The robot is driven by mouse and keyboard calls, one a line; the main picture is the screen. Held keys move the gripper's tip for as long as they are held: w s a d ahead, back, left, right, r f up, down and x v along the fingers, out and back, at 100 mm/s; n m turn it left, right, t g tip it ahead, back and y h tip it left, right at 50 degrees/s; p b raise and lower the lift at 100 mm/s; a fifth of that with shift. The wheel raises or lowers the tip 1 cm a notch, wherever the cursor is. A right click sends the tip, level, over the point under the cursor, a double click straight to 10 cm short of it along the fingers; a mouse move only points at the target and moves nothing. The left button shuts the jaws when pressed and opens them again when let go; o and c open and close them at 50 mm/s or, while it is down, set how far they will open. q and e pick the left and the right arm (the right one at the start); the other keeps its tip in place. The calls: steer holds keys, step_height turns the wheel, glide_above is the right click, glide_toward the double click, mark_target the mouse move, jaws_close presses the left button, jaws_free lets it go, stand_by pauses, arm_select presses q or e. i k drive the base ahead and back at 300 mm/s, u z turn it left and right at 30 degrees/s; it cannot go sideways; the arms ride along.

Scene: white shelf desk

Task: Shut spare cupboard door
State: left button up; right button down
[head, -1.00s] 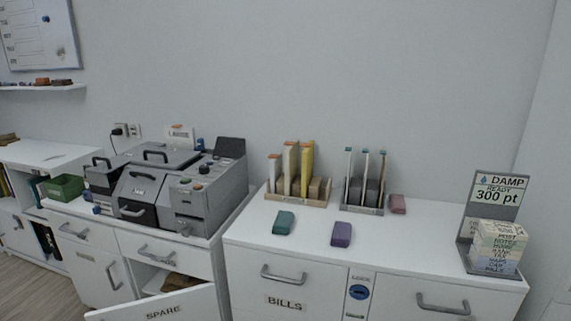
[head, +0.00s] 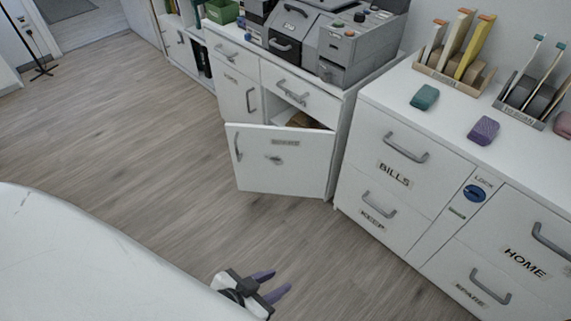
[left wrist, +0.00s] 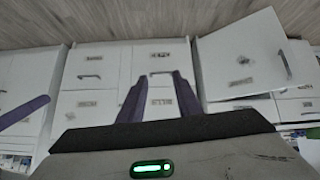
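The spare cupboard door (head: 285,170) is a white panel with a small label and a grey handle (head: 238,147) near its left edge. It stands swung out from the cabinet, its right edge by the cabinet's right side. A brown object (head: 302,120) shows in the opening behind it. The open door also shows upper right in the left wrist view (left wrist: 235,60), upside down. My left gripper (head: 278,283) is open and empty, low over the floor in front of the door and apart from it. A single purple finger (left wrist: 22,112), perhaps my right gripper's, shows at the left wrist view's left edge.
A white drawer cabinet (head: 357,160) with labelled fronts stands right of the open door. The desk above the spare cupboard carries a grey machine (head: 345,45) and a green box (head: 223,12). Wood floor (head: 130,140) lies clear left of and before the door.

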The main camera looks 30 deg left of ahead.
mark_target(277, 159)
steer(key=u, duration=0.4)
steer(key=k, duration=0.45)
steer(key=u, duration=1.3)
steer(key=i, duration=0.4)
steer(key=z, duration=0.7)
steer(key=i, duration=0.95)
steer(key=z, duration=0.8)
